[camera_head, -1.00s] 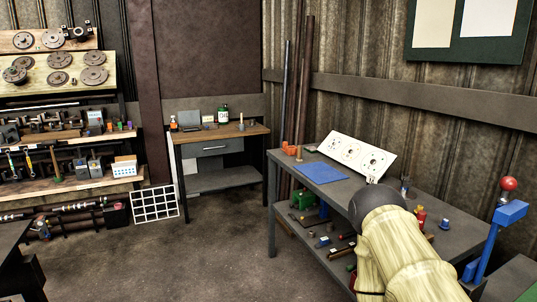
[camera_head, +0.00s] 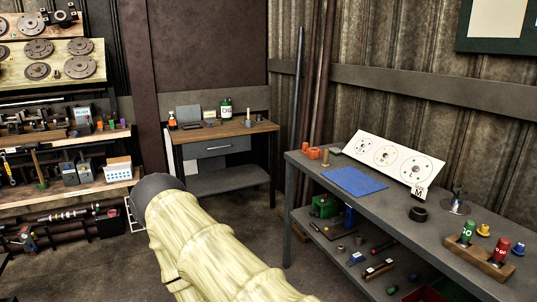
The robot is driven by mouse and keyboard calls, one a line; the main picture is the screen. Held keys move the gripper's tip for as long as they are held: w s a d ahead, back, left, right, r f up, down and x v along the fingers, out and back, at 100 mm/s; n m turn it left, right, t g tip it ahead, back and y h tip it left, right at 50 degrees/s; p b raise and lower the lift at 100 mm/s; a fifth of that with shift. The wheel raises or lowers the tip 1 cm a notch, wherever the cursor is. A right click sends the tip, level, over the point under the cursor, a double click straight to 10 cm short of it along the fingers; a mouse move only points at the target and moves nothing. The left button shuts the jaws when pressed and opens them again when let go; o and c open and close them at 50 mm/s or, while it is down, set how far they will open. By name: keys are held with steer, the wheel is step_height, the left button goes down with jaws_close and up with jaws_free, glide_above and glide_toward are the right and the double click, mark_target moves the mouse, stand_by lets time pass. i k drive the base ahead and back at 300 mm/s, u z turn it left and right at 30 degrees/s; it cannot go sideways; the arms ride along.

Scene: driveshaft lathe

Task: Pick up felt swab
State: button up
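I cannot single out the felt swab for certain. A small upright stick with a pale tip (camera_head: 249,114) stands on the wooden top of the far workbench (camera_head: 228,131); it may be the swab, but it is too small to tell. My arm, in a pale cloth sleeve with a dark rounded joint, rises from the bottom centre-left. My gripper is not in view.
The grey table at right carries a blue mat (camera_head: 355,181), a white panel (camera_head: 398,165) and a wooden block with bottles (camera_head: 478,257). Floor between the tables is clear.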

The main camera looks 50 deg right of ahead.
mark_target(324, 163)
steer(key=z, duration=0.1)
steer(key=i, duration=1)
steer(key=z, duration=0.5)
